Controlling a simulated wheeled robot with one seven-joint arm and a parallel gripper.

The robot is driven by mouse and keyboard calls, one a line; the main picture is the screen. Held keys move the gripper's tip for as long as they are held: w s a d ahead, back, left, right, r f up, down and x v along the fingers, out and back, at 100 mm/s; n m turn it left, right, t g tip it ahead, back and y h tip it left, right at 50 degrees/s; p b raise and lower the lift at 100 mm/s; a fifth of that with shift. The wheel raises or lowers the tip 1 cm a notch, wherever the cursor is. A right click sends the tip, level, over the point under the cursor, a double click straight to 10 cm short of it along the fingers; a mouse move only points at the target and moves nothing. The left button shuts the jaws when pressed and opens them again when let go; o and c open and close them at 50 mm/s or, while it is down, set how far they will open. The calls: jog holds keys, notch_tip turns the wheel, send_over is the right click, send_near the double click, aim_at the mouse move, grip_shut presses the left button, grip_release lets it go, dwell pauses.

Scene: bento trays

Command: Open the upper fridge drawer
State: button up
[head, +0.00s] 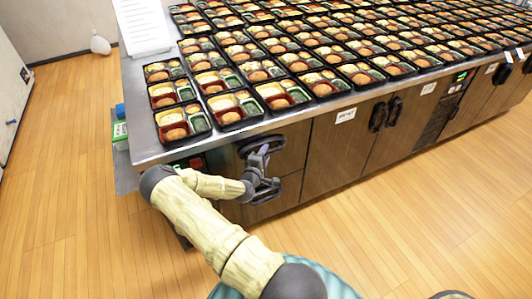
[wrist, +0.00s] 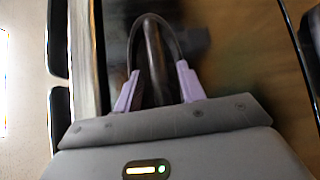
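The upper fridge drawer (head: 296,150) is a dark wood-grain panel at the left end of the counter front, just under the worktop. It looks closed. Its black handle (head: 262,141) is a rounded loop. My gripper (head: 262,152) is at this handle and covers part of it. In the wrist view my gripper's purple fingers (wrist: 158,90) are spread apart, with the dark handle bar (wrist: 154,55) running between them. Neither finger clearly presses on the bar, and the view is blurred. The lower drawer's handle (head: 266,190) shows partly behind my gripper.
The steel counter top (head: 150,130) overhangs the drawer and carries many bento trays (head: 234,108), some close to the front edge. Cabinet doors with black handles (head: 385,115) continue to the right. The wooden floor (head: 430,200) in front is clear.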

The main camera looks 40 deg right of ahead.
jog(key=shift+w+d, duration=0.35)
jog(key=shift+d, duration=0.25)
grip_shut()
jog(key=shift+f, duration=0.1)
jog(key=shift+a, duration=0.15)
